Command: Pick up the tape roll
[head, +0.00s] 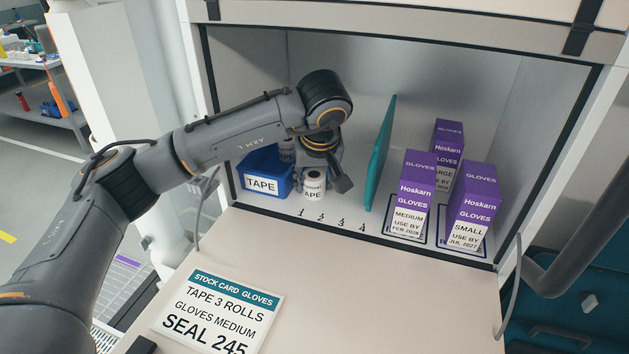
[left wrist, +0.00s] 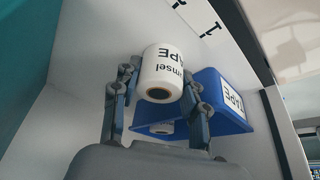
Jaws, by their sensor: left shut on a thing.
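A white tape roll (head: 313,188) with black lettering is in the left part of the cabinet, just right of the blue TAPE bin (head: 262,186). My left gripper (head: 323,178) reaches in from above and is shut on this roll. In the left wrist view, the roll (left wrist: 162,70) sits between the two fingers of the gripper (left wrist: 160,80), with its dark core facing the camera. The bin (left wrist: 222,95) is beside it, and another white roll (left wrist: 165,127) shows there. Whether the held roll touches the cabinet floor is unclear. My right gripper is not in view.
A teal divider (head: 381,155) stands right of my gripper. Purple glove boxes (head: 416,182) stand farther right. The cabinet floor by the printed numbers (head: 331,219) is clear. A stock card (head: 219,312) lies on the ramp in front. The cabinet has side walls and an upper edge.

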